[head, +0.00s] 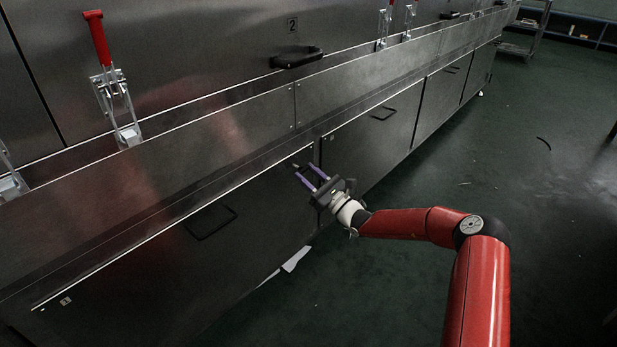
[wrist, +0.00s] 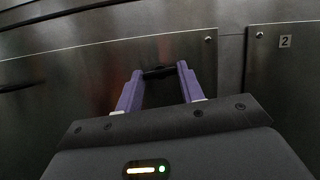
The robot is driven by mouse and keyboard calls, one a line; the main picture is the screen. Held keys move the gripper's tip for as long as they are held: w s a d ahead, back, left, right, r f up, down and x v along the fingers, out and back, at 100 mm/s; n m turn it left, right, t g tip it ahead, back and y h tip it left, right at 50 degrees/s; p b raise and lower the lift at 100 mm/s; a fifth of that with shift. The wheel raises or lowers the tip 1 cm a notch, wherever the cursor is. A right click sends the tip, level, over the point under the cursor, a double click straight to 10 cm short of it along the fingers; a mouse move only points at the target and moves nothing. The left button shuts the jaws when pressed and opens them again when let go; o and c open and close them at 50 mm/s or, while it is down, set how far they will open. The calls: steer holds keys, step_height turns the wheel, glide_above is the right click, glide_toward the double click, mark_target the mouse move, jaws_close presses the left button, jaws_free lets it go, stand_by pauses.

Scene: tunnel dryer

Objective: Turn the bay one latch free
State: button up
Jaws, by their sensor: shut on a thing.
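The bay one latch (wrist: 158,71) is a small dark bar on the steel lower panel (wrist: 60,85), near that panel's upper right corner. My gripper (wrist: 157,72) has its purple fingers on either side of the latch and is shut on it. In the head view my gripper (head: 304,174) reaches up and left to the right end of the bay one lower panel (head: 130,265). The latch is too dark and small there to make out its angle. The panel looks closed against the frame.
A black handle (head: 210,222) sits on the bay one panel. The bay two panel (head: 375,130) adjoins on the right. Red-handled clamps (head: 97,38) and a black handle (head: 297,57) are above. A white paper-like piece (head: 296,259) lies below. The green floor (head: 545,190) at right is mostly open.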

steer(key=n+g+b, duration=0.2)
steer(key=n, duration=0.2)
steer(key=n+g+b, duration=0.2)
steer(key=n, duration=0.3)
steer(key=n+g+y+b, duration=0.1)
steer(key=n+g, duration=0.1)
steer(key=n, duration=0.2)
steer(key=shift+w+d+b, duration=0.2)
steer(key=shift+w+b, duration=0.05)
steer(key=shift+b, duration=0.15)
steer(key=shift+r+n+g+h+b, duration=0.1)
steer(key=shift+n+g+h+b, duration=0.35)
steer(key=shift+n, duration=0.8)
steer(key=shift+r+n+g+h+b, duration=0.25)
steer(key=shift+n+b, duration=0.4)
steer(key=shift+n, duration=0.55)
steer(key=shift+n+g+h+b, duration=0.35)
steer(key=shift+n+b, duration=0.2)
steer(key=shift+n, duration=0.7)
steer(key=o, duration=1)
steer(key=shift+d, duration=0.1)
